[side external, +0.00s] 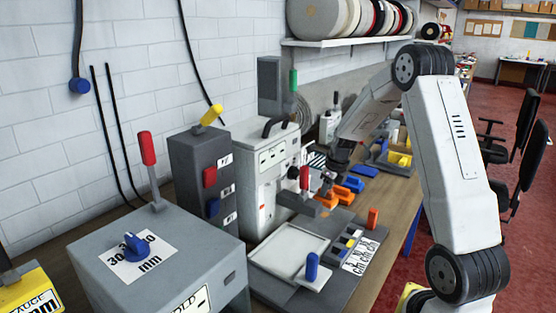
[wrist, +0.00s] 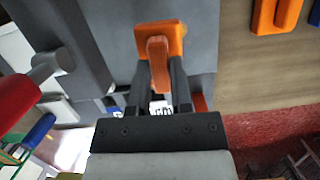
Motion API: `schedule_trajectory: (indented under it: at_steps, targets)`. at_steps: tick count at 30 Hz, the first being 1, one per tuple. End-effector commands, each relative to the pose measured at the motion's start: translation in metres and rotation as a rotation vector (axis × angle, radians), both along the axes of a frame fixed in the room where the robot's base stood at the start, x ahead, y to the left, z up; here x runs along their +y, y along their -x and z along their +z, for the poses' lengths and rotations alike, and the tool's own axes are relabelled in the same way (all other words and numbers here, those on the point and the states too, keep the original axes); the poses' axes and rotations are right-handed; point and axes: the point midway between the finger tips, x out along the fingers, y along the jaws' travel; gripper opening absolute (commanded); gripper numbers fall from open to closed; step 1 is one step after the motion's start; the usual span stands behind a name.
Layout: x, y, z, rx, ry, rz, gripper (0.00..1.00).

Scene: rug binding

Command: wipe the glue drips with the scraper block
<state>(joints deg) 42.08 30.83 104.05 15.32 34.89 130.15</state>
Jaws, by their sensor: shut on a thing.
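My gripper (wrist: 156,82) is shut on the upright handle of an orange block (wrist: 174,32), which looks like the scraper block. The block's flat part sits just beyond the fingertips, over a grey surface (wrist: 205,55); I cannot tell if it touches. In the side external view my gripper (side external: 326,184) is beyond the white tray plate (side external: 290,247), close to the grey machine, and the held block is hard to make out there. I cannot pick out any glue drips in either view.
More orange pieces (side external: 350,184) lie on the bench beside the gripper, and also show in the wrist view (wrist: 263,14). A grey machine with a red-knobbed lever (side external: 304,178) stands close on the left. A blue knob (side external: 311,266) and an orange peg (side external: 373,217) rise nearer the camera.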

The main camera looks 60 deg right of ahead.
Motion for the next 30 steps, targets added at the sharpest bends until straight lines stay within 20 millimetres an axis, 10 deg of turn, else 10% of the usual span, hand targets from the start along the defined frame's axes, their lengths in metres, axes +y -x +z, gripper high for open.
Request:
schedule_trajectory:
  at_steps: [16,30]
  targets:
    - [-0.004,0.000,-0.055,0.000,0.000,-0.002,0.00]
    - [-0.035,0.000,-0.053,0.000,0.001,0.003,0.00]
